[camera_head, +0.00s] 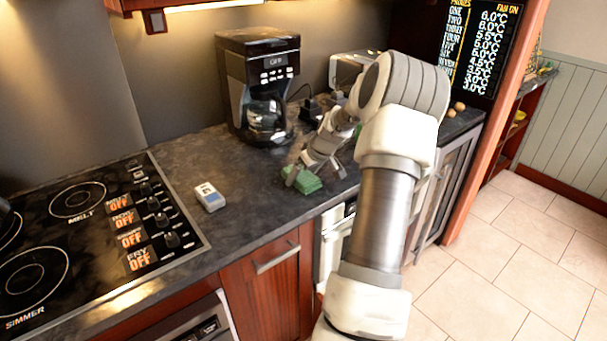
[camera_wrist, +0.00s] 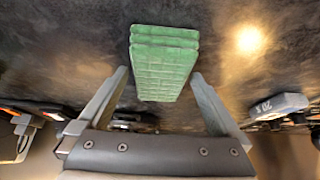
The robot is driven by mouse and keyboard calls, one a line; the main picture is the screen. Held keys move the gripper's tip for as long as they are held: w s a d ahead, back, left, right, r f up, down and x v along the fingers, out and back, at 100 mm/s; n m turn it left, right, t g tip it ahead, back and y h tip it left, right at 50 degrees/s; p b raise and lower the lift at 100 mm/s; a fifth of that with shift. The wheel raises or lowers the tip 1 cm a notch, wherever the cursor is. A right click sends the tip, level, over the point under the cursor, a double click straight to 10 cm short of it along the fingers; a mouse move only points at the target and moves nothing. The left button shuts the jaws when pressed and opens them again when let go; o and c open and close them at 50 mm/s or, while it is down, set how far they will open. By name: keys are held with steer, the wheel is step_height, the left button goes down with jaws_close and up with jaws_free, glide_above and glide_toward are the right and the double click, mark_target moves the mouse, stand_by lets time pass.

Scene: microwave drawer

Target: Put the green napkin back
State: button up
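The green napkin (camera_head: 302,181) is a folded stack lying on the dark countertop, in front of the coffee maker. In the wrist view the napkin (camera_wrist: 165,62) shows ahead of my gripper, roughly centred between its two fingers. My gripper (camera_head: 318,168) is low over the counter at the napkin, with its fingers spread. In the wrist view the gripper (camera_wrist: 160,80) is open with nothing clamped, and the left finger stands apart from the napkin. I cannot tell whether the right finger touches it.
A coffee maker (camera_head: 260,85) stands behind the napkin. A small white and blue box (camera_head: 209,197) lies to the left, beside the stove (camera_head: 85,225). A toaster-like appliance (camera_head: 350,70) stands farther back. A wooden cabinet with a handle (camera_head: 270,285) is below the counter.

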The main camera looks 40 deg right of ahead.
steer(key=shift+r, duration=0.15)
steer(key=v, duration=1.2)
steer(key=shift+p, duration=0.3)
steer(key=shift+a, duration=0.1)
